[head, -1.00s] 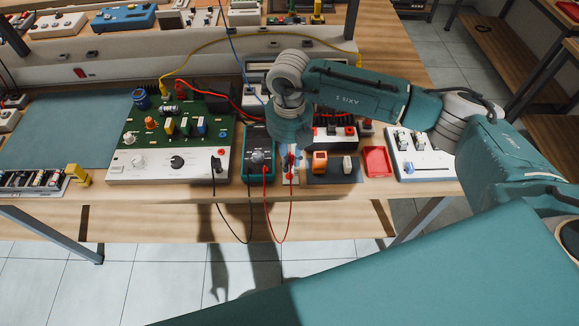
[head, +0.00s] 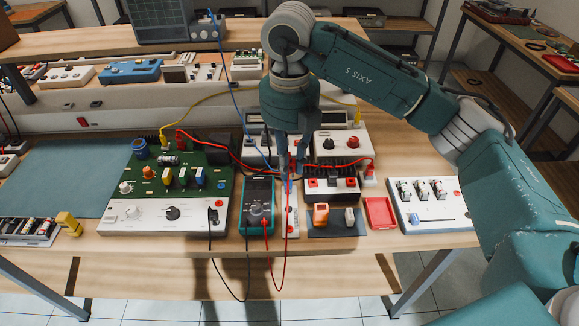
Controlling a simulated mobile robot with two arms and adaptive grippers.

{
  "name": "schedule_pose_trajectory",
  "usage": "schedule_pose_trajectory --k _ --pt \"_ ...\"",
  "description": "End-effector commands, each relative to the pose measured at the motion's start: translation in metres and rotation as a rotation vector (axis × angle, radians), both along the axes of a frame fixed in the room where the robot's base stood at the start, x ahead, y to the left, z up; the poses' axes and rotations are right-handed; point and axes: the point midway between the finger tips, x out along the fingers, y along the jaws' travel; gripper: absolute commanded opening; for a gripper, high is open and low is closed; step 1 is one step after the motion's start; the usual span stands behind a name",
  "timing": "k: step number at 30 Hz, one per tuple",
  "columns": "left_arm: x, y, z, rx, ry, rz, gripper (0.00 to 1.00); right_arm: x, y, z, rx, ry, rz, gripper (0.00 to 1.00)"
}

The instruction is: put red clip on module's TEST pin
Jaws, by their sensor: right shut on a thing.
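My right gripper (head: 289,172) points down at the middle of the bench and is shut on the red clip, which is small and mostly hidden between the fingers. A red lead (head: 286,245) hangs from it in a loop to the teal multimeter (head: 258,206). The module, a green circuit board with a white front panel (head: 150,218), lies left of the multimeter. A black clip (head: 211,216) sits at the panel's right end. I cannot make out a TEST label. My left gripper is not in view.
A narrow white strip (head: 290,222) lies just below the gripper in the picture. To its right are a dark mat with an orange part (head: 321,214), a red tray (head: 380,213) and a white switch panel (head: 435,208). Yellow, red and blue cables cross behind.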

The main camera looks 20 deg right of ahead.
Motion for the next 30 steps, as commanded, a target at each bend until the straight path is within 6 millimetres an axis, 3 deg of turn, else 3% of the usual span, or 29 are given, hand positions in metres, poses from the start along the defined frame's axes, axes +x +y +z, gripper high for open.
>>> schedule_pose_trajectory --k 30 --pt "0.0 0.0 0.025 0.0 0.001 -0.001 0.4 0.0 0.0 0.042 0.001 -0.001 0.0 0.0"
